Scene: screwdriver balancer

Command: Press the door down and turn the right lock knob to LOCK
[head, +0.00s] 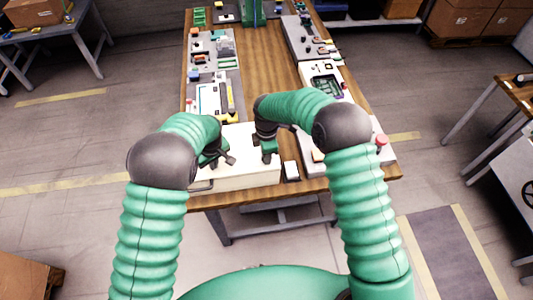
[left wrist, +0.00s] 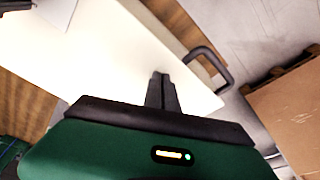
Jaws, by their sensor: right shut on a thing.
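The white door (head: 240,176) forms the pale top of a box at the table's front edge, with a dark handle (head: 203,186) at its front left. The door (left wrist: 125,50) and handle (left wrist: 212,66) also show in the left wrist view. My left gripper (head: 229,160) is over the door, its fingers (left wrist: 161,88) together with nothing seen between them; contact with the door cannot be told. My right gripper (head: 269,158) is low at the door's right part, shut on what appears to be the right lock knob, which its fingers hide. The lock markings are not readable.
Panels with tools and parts line both sides of the wooden table (head: 262,70); its middle strip is clear. A small white block (head: 291,170) is right of the door. A red button (head: 382,140) stands at the right edge, beside my right arm.

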